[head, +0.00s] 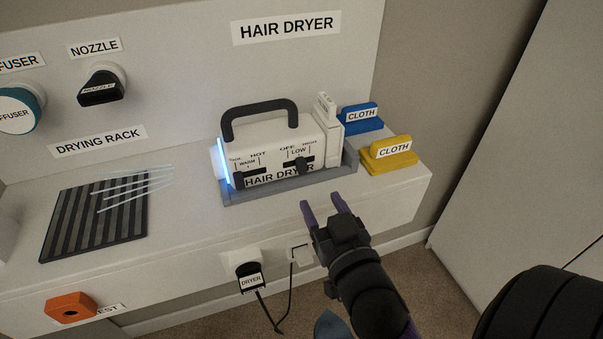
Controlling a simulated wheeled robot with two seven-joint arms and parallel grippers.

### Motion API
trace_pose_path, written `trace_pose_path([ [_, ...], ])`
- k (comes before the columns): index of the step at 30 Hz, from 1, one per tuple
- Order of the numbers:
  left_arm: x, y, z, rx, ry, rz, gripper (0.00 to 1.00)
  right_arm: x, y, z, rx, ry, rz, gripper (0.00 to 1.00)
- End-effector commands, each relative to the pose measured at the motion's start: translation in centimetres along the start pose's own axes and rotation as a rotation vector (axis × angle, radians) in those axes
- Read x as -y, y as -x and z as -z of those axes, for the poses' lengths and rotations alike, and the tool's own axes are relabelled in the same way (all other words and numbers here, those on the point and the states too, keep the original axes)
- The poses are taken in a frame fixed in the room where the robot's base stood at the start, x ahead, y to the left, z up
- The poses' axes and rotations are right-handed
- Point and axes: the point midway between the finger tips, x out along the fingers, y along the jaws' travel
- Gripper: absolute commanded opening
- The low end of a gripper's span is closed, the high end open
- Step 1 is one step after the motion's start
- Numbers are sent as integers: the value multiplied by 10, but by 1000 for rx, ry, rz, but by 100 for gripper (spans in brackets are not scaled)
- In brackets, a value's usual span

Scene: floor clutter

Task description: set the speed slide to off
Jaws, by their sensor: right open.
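The white hair dryer (320,150) with a black handle lies in a grey cradle (290,184) on the counter, and its left end glows blue. The speed slide (305,164) is a black knob on the right of the front face, under the OFF and LOW labels. The knob stands to the right of OFF, near LOW; its exact stop is hard to tell. A second black slide knob (240,180) is on the left, by WARM and HOT. My right gripper (322,201) is open and empty, in front of and below the dryer, apart from it. My left gripper is out of view.
Blue (371,124) and yellow (401,161) cloth blocks stand right of the dryer. A striped drying rack (93,222) lies left. The dryer plug (249,273) with its cord and an orange part (70,307) are on the counter front.

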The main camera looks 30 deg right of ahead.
Motion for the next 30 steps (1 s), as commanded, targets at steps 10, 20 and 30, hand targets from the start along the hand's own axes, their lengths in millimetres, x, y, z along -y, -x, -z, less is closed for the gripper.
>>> trace_pose_path([
  [10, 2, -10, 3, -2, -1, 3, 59, 0, -73, -2, 1, 1, 1, 59],
  [20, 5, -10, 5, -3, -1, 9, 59, 0, -81, -1, 5, 0, 0, 59],
  [30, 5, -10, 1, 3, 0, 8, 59, 0, -80, -1, 5, 1, 0, 0],
])
